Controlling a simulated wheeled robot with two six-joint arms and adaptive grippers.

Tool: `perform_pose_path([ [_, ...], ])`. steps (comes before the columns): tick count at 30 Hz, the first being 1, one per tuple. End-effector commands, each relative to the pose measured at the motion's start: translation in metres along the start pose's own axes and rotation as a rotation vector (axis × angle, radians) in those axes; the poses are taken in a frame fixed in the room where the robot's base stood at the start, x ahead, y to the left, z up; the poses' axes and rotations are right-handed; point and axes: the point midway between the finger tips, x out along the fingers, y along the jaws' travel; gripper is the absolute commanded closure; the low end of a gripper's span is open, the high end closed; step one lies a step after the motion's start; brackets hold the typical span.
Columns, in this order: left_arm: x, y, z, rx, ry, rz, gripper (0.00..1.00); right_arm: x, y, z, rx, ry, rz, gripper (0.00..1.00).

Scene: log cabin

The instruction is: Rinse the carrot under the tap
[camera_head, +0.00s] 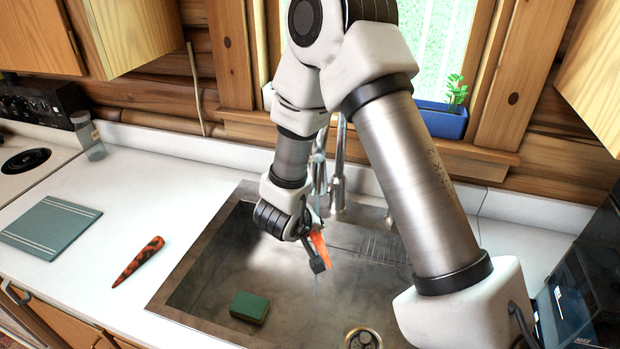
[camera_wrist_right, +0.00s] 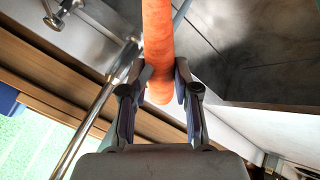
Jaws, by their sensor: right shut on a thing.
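My right gripper (camera_head: 318,262) is over the sink (camera_head: 222,262), shut on an orange carrot (camera_head: 319,244), which is partly hidden by the fingers. In the wrist view, the fingers (camera_wrist_right: 163,88) pinch the carrot (camera_wrist_right: 158,35) near its end, and its visible skin looks plain orange. The metal tap (camera_head: 338,185) stands at the sink's back, close behind the gripper. A pale bluish vertical strip shows by the wrist; I cannot tell whether it is running water. A second carrot-shaped thing (camera_head: 138,262), orange with dark patches, lies on the counter left of the sink. My left gripper is out of view.
A green sponge (camera_head: 249,307) lies in the sink, left of the drain (camera_head: 362,339). A grey-green board (camera_head: 50,228) and a glass jar (camera_head: 89,136) are on the left counter. A blue planter (camera_head: 443,120) stands on the windowsill. The counter between board and sink is mostly clear.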

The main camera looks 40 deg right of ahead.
Motion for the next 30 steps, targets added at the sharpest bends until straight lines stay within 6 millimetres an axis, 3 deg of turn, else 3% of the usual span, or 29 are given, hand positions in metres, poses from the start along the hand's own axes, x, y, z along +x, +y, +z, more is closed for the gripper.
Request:
perform_pose_path([
  [4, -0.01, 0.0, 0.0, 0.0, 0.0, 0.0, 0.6, 0.0, 0.0, -0.006, 0.0, 0.001, 0.0, 1.0],
  [14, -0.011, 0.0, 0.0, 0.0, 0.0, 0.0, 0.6, 0.001, -0.003, -0.007, -0.001, 0.001, 0.0, 1.0],
  [30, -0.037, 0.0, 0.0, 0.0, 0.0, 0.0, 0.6, -0.028, -0.046, -0.008, -0.003, 0.003, 0.0, 1.0],
])
